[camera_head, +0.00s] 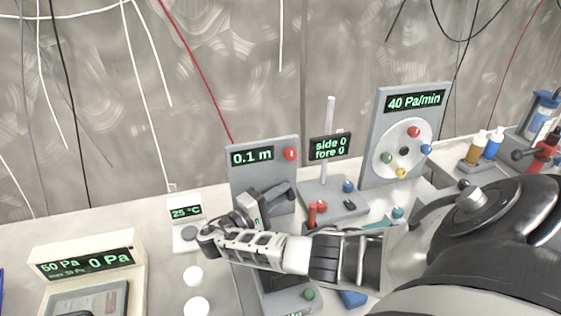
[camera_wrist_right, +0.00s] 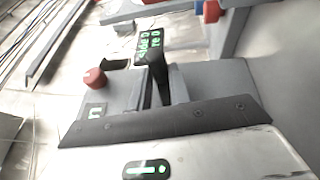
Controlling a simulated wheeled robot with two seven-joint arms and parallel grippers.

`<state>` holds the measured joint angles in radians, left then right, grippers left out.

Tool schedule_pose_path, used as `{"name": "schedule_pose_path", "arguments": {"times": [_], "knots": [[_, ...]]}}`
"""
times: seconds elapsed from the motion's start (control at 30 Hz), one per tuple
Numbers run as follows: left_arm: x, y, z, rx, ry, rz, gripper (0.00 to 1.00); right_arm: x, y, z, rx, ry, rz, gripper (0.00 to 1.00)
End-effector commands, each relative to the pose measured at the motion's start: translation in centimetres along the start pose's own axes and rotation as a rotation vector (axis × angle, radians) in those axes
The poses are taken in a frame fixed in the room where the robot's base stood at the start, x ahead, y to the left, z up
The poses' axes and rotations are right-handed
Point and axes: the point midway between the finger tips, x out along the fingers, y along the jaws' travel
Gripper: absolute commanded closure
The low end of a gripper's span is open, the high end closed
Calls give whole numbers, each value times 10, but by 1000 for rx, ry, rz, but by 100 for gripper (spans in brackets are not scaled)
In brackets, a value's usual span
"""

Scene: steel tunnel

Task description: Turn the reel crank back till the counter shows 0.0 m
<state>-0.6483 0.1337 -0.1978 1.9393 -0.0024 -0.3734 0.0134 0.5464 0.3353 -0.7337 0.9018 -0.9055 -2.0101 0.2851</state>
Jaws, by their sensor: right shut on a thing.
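The reel unit is a grey upright panel (camera_head: 239,184) with a red knob (camera_head: 290,154) at its top right. Its counter (camera_head: 252,157) reads 0.1 m in green. My right gripper (camera_head: 268,203) is in front of the panel, below the counter, shut on the reel crank. The crank is mostly hidden by the gripper in the head view. In the right wrist view a dark upright handle (camera_wrist_right: 153,78) stands at the jaws, with a red knob (camera_wrist_right: 95,78) to its left. My left gripper is in neither view.
To the right stand a post display (camera_head: 329,147) reading side 0, fore 0, and a dial panel (camera_head: 414,99) reading 40 Pa/min. Cables hang along the back wall.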

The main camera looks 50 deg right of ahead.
Motion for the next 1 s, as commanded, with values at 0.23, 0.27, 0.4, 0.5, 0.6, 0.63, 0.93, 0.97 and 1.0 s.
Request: {"name": "schedule_pose_path", "arguments": {"times": [0.23, 0.27, 0.4, 0.5, 0.6, 0.63, 0.93, 0.97, 1.0], "knots": [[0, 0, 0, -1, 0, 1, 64, 0, 3, -1, -28, 3, 74, 100], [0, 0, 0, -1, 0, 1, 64, 0, 3, -1, -29, 3, 78, 100], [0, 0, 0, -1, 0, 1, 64, 0, 4, -2, -34, 3, 90, 100], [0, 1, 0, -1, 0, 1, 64, 0, 4, -2, -34, 4, 92, 100], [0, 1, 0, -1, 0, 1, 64, 0, 4, -2, -34, 4, 92, 100], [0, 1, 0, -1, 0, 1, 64, 0, 4, -2, -34, 4, 92, 100], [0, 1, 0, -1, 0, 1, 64, 0, 4, -2, -34, 3, 91, 58], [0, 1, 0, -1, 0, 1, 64, 0, 4, -1, -34, 3, 91, 58], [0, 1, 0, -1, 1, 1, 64, 0, 4, -1, -34, 2, 91, 58]]}}
